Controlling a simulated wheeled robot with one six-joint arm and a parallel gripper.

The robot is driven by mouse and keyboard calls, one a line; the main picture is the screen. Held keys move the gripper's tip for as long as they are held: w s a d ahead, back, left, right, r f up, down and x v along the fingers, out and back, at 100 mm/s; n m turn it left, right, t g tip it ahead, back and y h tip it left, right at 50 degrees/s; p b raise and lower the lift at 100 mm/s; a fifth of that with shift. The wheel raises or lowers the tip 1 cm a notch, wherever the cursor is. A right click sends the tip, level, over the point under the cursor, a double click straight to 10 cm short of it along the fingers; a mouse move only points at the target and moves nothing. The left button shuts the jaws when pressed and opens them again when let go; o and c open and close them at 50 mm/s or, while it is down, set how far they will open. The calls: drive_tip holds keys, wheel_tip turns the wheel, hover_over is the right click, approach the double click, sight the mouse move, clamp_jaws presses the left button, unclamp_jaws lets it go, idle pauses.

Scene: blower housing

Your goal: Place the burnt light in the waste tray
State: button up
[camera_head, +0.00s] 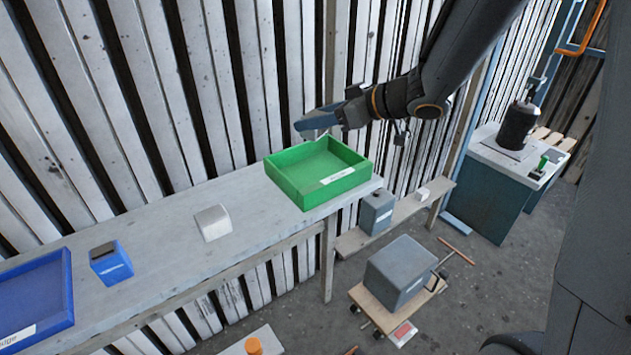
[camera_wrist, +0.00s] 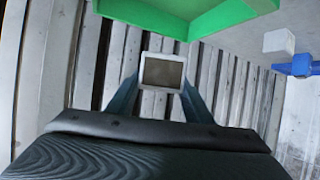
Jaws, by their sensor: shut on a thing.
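My gripper (camera_head: 308,123) is above the back side of the green tray (camera_head: 305,199), with its blue fingers pointing left. In the wrist view, my gripper (camera_wrist: 161,90) is shut on a small squarish piece with a grey face and a pale frame, which I take as the burnt light (camera_wrist: 162,72). In the head view the light is mostly hidden by the fingers. The green tray has a white label too small to read and looks empty inside. Its wall also shows at the top of the wrist view (camera_wrist: 225,14), apart from the light.
The tray stands at the right end of a long grey shelf (camera_head: 160,262) along a slatted wall. A white block (camera_head: 212,222), a blue box (camera_head: 111,263) and a blue tray (camera_head: 66,290) are to its left. A grey box on a cart (camera_head: 400,270) stands below right.

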drive_tip(key=shift+w+f+b, duration=0.25)
drive_tip(key=shift+f+b, duration=0.2)
drive_tip(key=shift+f, duration=0.3)
wheel_tip(320, 180, down, 10)
drive_tip(key=shift+p, duration=0.35)
drive_tip(key=shift+f, duration=0.1)
drive_tip(key=o, duration=1.1)
drive_tip(key=b+v, duration=0.1)
drive_tip(key=v, duration=1)
drive_tip(key=shift+s+d+r, duration=0.3)
drive_tip(key=shift+d+r, duration=0.05)
